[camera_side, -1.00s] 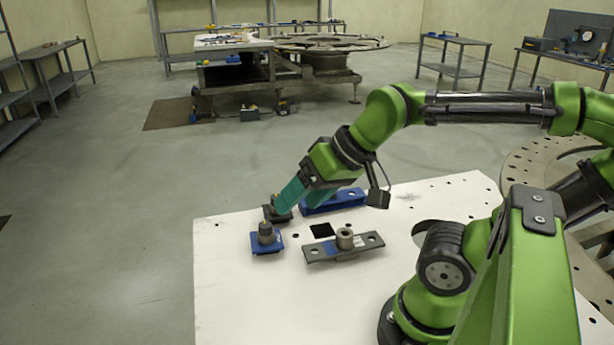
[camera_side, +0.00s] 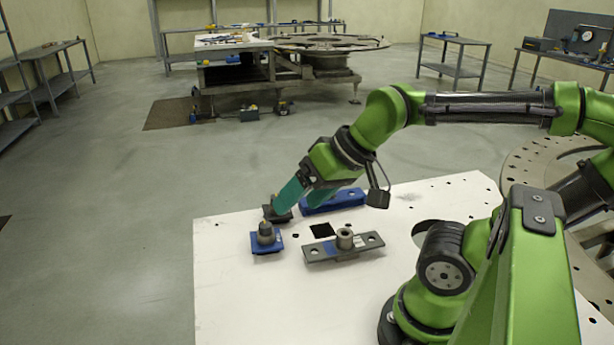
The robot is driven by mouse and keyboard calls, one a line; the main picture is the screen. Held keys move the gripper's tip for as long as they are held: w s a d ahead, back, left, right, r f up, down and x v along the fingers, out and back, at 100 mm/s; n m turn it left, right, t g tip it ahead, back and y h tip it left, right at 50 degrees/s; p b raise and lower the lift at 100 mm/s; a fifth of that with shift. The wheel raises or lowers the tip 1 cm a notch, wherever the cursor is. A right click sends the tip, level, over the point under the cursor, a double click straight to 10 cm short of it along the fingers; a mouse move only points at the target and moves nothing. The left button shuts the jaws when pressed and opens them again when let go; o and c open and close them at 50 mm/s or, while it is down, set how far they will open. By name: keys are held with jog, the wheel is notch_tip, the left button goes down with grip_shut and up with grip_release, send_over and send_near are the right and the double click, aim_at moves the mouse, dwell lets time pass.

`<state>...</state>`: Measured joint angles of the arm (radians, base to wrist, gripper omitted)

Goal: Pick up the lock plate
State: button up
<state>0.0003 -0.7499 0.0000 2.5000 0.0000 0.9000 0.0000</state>
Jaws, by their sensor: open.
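Which part is the lock plate is not clear from this view. A small dark block (camera_side: 270,214) lies at the table's far left edge. My gripper (camera_side: 299,206) is open, its teal fingers pointing down and left. The left finger overlaps the dark block and the right one overlaps the blue bar; I cannot tell whether they touch.
A blue square base with a grey cylinder (camera_side: 266,236) stands left of the grey plate. A dark square opening (camera_side: 322,230) is in the white table (camera_side: 235,300). The table's front left is clear. A round perforated plate (camera_side: 530,165) is at the right.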

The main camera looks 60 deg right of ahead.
jog(key=w+d+f+m+g+h, duration=0.1)
jog(key=w+d+f+m, duration=0.1)
jog(key=w+d+m, duration=0.55)
jog(key=w+d+f+m+g, duration=0.1)
jog(key=w+d+f+m, duration=0.1)
jog(key=d+m, duration=0.9)
jog(key=w+d+f+m+g+h, duration=0.15)
jog(key=w+d+m, duration=0.3)
jog(key=m, duration=0.95)
jog(key=shift+t, duration=0.35)
jog(key=x, duration=1.1)
jog(key=shift+w+a, duration=0.2)
jog(key=shift+a, duration=0.15)
jog(key=shift+a+x, duration=0.2)
jog(key=shift+x, duration=1.2)
jog(key=shift+a+x, duration=0.15)
jog(key=shift+x, duration=1.25)
jog(key=shift+w+r, duration=0.1)
jog(key=shift+w, duration=0.05)
jog(key=c, duration=1.3)
